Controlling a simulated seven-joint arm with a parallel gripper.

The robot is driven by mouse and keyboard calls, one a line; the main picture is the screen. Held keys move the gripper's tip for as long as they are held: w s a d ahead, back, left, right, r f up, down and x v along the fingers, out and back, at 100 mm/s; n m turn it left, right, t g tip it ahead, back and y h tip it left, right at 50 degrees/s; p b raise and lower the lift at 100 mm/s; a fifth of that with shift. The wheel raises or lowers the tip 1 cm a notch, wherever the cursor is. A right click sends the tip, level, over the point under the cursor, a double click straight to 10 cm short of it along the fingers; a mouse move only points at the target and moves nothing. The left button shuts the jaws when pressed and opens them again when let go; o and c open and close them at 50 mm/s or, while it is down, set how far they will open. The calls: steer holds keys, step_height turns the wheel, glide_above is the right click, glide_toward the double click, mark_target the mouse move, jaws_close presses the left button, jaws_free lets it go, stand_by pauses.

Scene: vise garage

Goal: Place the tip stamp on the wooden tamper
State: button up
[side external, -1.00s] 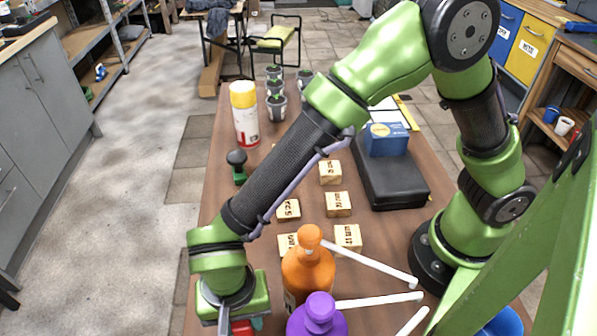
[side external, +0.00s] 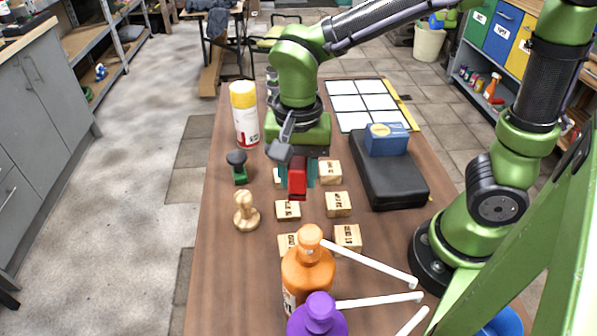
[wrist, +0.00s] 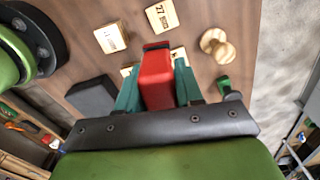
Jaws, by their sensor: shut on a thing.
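The wooden tamper (side external: 246,212), a turned piece with a round base and knob, stands on the brown table at left; it also shows in the wrist view (wrist: 216,45). My gripper (side external: 300,178) is above the table, right of and behind the tamper in the picture. Its teal fingers are shut on a red block-like piece (side external: 297,182) with a dark end, also in the wrist view (wrist: 157,78). A small stamp with a black knob and green base (side external: 239,168) stands behind the tamper, apart from it. No lettering tells which is the tip stamp.
Several lettered wooden blocks (side external: 338,204) lie right of the tamper. An orange bottle (side external: 308,272) and a purple bottle (side external: 318,318) stand in front. A black case (side external: 392,182) with a blue box (side external: 386,140) is at right. A yellow-capped can (side external: 244,115) stands behind.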

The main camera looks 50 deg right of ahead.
steer(key=s+d, duration=0.2)
steer(key=d, duration=0.1)
steer(key=n, duration=0.2)
glide_above(242, 195)
step_height(242, 195, down, 3)
steer(key=shift+r, duration=0.1)
steer(key=shift+f, duration=1.8)
steer(key=shift+f, duration=0.1)
steer(key=o, duration=1)
